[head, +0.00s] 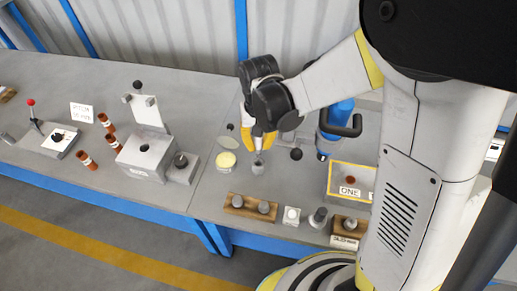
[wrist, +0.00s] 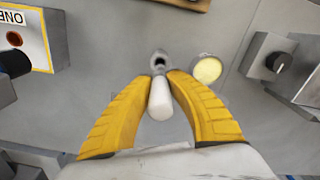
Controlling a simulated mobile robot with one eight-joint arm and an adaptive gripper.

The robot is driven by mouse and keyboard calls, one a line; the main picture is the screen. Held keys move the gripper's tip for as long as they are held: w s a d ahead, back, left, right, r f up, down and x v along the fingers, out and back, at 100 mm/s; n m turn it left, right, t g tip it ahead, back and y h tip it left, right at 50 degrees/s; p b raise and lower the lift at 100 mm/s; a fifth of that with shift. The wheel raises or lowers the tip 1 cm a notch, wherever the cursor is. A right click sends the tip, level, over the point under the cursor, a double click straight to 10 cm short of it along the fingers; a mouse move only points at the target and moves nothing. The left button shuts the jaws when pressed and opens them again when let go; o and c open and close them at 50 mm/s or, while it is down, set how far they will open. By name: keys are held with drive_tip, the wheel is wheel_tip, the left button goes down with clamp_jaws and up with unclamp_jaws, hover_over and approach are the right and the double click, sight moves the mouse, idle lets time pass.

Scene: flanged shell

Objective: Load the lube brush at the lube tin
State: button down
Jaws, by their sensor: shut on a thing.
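My gripper (head: 263,138) is shut on the pale handle of the lube brush (wrist: 160,100); both yellow fingers close around it in the wrist view (wrist: 160,76). The brush points down, and a grey round piece with a dark centre (wrist: 160,62) shows at its far end. I cannot tell whether that piece is the brush's head or a holder. The lube tin (head: 226,161) is open, with pale yellow lube inside. It stands just left of the gripper in the head view and right of the brush in the wrist view (wrist: 207,70). The brush is beside the tin, apart from it.
A pale disc (head: 228,143) lies behind the tin. A wooden block with metal parts (head: 250,207) is at the bench front. A grey fixture (head: 146,155) stands left, a blue bottle-like tool (head: 333,127) right, and a box marked ONE (head: 350,178) further right.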

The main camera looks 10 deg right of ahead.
drive_tip(key=w+a+t+y+p, duration=0.1)
drive_tip(key=w+a+t+y, duration=0.15)
drive_tip(key=a, duration=0.75)
drive_tip(key=shift+t, duration=0.45)
drive_tip(key=shift+d+f+b, duration=0.15)
drive_tip(key=shift+f+b, duration=0.85)
drive_tip(key=shift+f, duration=0.25)
drive_tip(key=shift+d+f+b, duration=0.1)
drive_tip(key=shift+f+b, duration=0.9)
drive_tip(key=shift+f, duration=0.2)
drive_tip(key=shift+s+f+b, duration=0.1)
drive_tip(key=shift+f+b, duration=0.55)
drive_tip(key=shift+b, duration=0.05)
drive_tip(key=shift+r, duration=0.1)
wheel_tip(320, 180, up, 7)
drive_tip(key=p, duration=0.5)
drive_tip(key=shift+a, duration=0.1)
idle(0.4)
